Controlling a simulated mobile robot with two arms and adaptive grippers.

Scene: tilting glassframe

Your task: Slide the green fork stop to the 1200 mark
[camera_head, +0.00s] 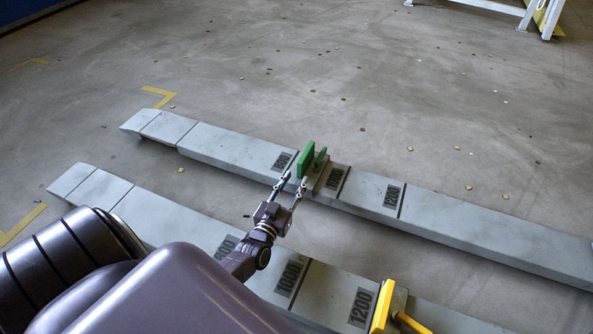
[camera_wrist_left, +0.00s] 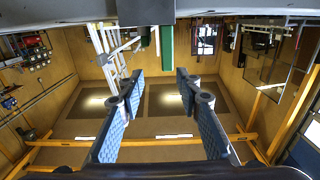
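The green fork stop (camera_head: 307,160) sits on the far grey fork (camera_head: 450,213), between that fork's 800 mark (camera_head: 283,161) and 1000 mark (camera_head: 333,180). The far fork's 1200 mark (camera_head: 392,196) lies farther right and is bare. My left gripper (camera_head: 296,178) is open, with its fingertips close to the near side of the green stop; I cannot tell whether they touch it. In the left wrist view the two fingers (camera_wrist_left: 154,82) stand apart with nothing between them, and part of the green stop (camera_wrist_left: 167,40) shows beyond the tips. My right gripper is not in view.
A yellow stop (camera_head: 383,305) sits on the near fork (camera_head: 100,190), just right of that fork's 1200 mark (camera_head: 361,307). The far fork is clear right of the green stop. Small bits lie scattered on the concrete floor (camera_head: 330,70).

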